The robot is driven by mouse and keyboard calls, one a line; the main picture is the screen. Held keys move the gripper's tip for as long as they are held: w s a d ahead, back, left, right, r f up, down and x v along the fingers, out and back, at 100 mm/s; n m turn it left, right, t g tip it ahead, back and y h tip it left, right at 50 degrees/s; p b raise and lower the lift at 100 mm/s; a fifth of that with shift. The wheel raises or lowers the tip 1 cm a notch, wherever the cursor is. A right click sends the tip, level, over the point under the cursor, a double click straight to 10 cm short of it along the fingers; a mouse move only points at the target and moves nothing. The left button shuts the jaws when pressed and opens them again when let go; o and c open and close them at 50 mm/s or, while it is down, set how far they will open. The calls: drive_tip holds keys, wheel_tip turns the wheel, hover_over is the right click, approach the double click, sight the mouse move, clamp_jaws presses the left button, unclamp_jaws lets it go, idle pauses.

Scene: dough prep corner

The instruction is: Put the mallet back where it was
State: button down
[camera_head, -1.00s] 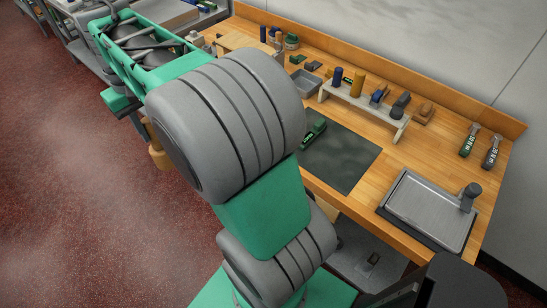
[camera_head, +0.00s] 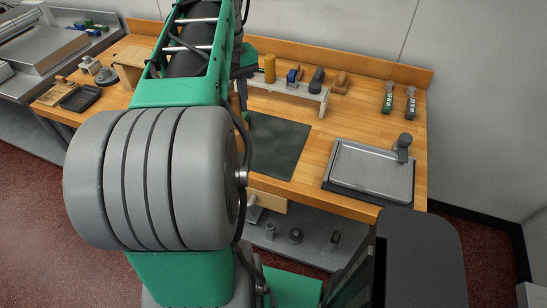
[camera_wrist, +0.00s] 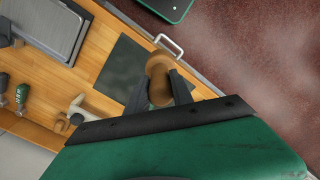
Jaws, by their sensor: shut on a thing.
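The mallet (camera_wrist: 158,68), a brown wooden piece with a rounded end, is between the fingers of my gripper (camera_wrist: 158,84) in the wrist view. My gripper is shut on it. In that view the mallet overlaps the edge of the dark mat (camera_wrist: 122,66) and the counter's front edge; its height above them is unclear. In the head view my arm hides most of the gripper; a small brown piece (camera_head: 236,106) beside the arm may be the mallet. I cannot tell which spot the mallet came from.
The wooden counter holds the dark mat (camera_head: 280,147), a pale raised rack (camera_head: 287,91) with several small items, a metal tray unit (camera_head: 370,172) and two handled tools (camera_head: 389,97) at right. A metal handle (camera_wrist: 170,45) shows near the front edge. A lower shelf (camera_head: 315,228) holds small items.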

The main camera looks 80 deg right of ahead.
drive_tip(key=s+m+b, duration=0.2)
drive_tip(key=s+m, duration=0.1)
drive_tip(key=s, duration=1.2)
drive_tip(key=w+d+f+p, duration=0.4)
drive_tip(key=w+d+f, duration=0.4)
drive_tip(key=d+f, duration=0.3)
drive_tip(key=shift+w+f, duration=0.15)
drive_tip(key=shift+f, duration=1.25)
drive_tip(key=shift+f, duration=0.15)
drive_tip(key=c, duration=1.1)
unclamp_jaws()
